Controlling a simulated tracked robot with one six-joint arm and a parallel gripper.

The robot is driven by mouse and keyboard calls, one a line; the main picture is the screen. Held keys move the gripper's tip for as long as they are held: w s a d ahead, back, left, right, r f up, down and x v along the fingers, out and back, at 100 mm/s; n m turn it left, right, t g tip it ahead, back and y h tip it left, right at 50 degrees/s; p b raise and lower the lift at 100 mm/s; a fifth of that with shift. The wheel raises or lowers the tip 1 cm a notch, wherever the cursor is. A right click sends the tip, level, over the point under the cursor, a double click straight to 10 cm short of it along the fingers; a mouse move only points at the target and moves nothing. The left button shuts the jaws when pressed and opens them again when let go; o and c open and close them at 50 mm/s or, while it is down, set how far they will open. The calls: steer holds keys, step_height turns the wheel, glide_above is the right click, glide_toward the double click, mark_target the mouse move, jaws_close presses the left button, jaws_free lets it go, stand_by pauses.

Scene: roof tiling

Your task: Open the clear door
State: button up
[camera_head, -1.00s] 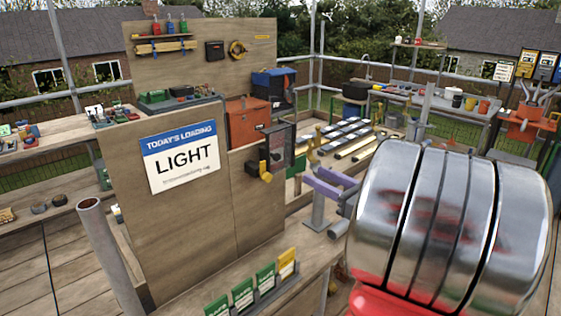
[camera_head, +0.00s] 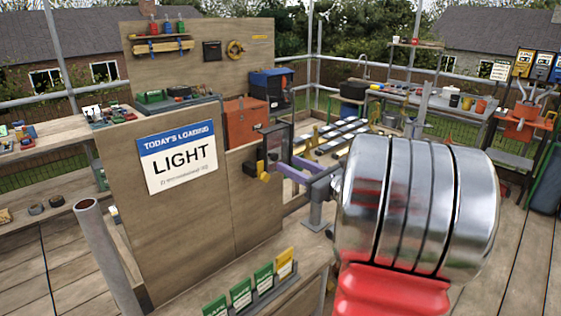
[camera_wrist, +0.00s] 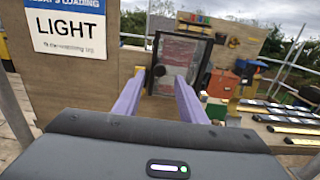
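The clear door (camera_wrist: 183,58) is a see-through panel in a dark frame, by the right edge of a wooden board. A small dark knob (camera_wrist: 158,70) shows at its left side in the wrist view. In the head view the door (camera_head: 279,142) stands above a yellow part (camera_head: 263,177). I cannot tell whether the door is shut or ajar. My gripper (camera_wrist: 158,80) has two purple fingers spread apart, with the knob appearing in the gap between them. In the head view my gripper (camera_head: 284,168) is close to the door; contact cannot be made out.
The wooden board (camera_head: 252,215) with a "LIGHT" loading sign (camera_head: 177,157) stands left of the door. An orange box (camera_head: 244,122) is behind. Panels (camera_head: 345,132) lie on a bench beyond my gripper. Green and yellow cards (camera_head: 263,280) stand in front.

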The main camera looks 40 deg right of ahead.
mark_target(276, 157)
steer(key=shift+w+a, duration=0.1)
steer(key=shift+w, duration=2.45)
steer(key=shift+c, duration=0.4)
jaws_close()
steer(key=shift+a, duration=0.15)
